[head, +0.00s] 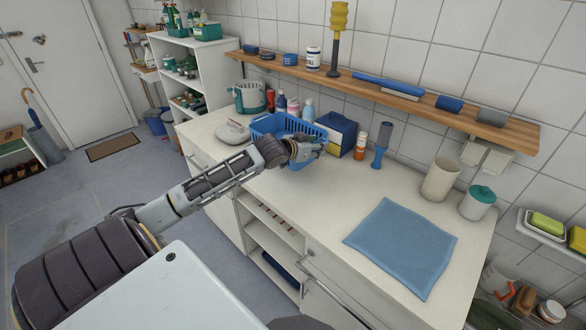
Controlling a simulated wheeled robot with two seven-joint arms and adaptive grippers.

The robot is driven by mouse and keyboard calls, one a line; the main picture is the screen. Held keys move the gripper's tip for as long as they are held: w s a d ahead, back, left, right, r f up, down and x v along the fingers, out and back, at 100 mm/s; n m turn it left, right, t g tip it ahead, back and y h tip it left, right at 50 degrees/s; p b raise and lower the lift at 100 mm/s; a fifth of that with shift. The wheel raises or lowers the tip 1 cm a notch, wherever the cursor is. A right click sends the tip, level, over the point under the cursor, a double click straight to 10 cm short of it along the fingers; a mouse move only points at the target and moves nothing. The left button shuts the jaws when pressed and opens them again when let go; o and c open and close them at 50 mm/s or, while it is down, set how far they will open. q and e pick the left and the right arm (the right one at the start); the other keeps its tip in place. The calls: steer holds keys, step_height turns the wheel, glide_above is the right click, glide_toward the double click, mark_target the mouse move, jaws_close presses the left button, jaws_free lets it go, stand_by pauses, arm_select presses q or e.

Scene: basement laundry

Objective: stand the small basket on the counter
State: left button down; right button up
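The small blue basket (268,126) with slotted sides is at the back left part of the white counter (310,200). Whether its base rests on the counter or is a little above it is hard to tell. My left arm reaches in from the left, and its gripper (308,150) is at the basket's near right side, overlapping it in the picture. The fingers are small and partly hidden against the basket, so their closure is unclear. My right gripper is not in view.
Close behind the basket stand a blue box (337,132) and several bottles. A blue cloth (403,246) lies at right. Bare counter lies between cloth and basket. A wooden shelf (400,99) overhangs the back.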

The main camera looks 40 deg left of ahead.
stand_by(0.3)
arm_select(q)
step_height(320, 180, down, 6)
stand_by(0.5)
steer(key=shift+f, duration=0.1)
steer(key=shift+f, duration=1.85)
steer(key=c, duration=0.9)
jaws_free()
steer(key=shift+s, duration=0.1)
steer(key=shift+s, duration=0.15)
steer(key=shift+v, duration=5.8)
